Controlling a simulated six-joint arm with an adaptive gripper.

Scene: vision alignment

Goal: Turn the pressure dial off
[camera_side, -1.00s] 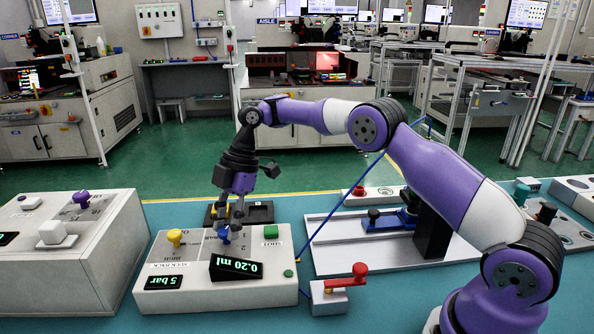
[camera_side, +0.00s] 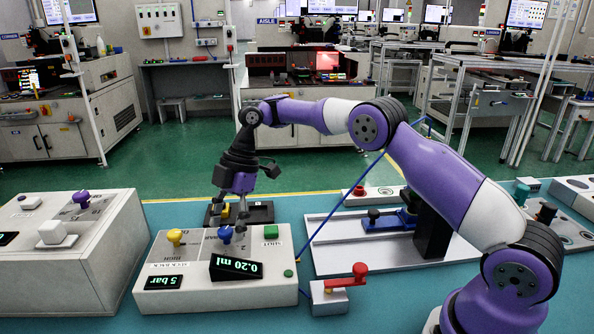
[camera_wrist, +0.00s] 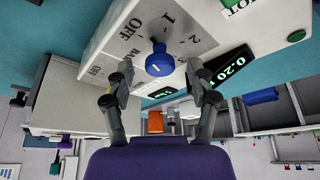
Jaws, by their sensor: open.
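The light grey control box (camera_side: 215,294) stands on the teal table with a blue dial (camera_side: 225,234), a yellow dial (camera_side: 176,236) and a green button (camera_side: 271,231). Its displays read 0.20 ml (camera_side: 237,267) and 5 bar (camera_side: 164,281). My gripper (camera_side: 236,213) points down, open and empty, just above and behind the blue dial. In the wrist view, the blue dial (camera_wrist: 160,60) shows between and beyond the spread fingertips, apart from them. A white line marks its top, and OFF, 1 and 2 are printed nearby.
A grey box with a purple dial (camera_side: 81,197) stands at the left. A small box with a red lever (camera_side: 345,283) is at the front right. A black tray (camera_side: 260,212) lies behind the control box. A plate with a blue fixture (camera_side: 390,220) is right.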

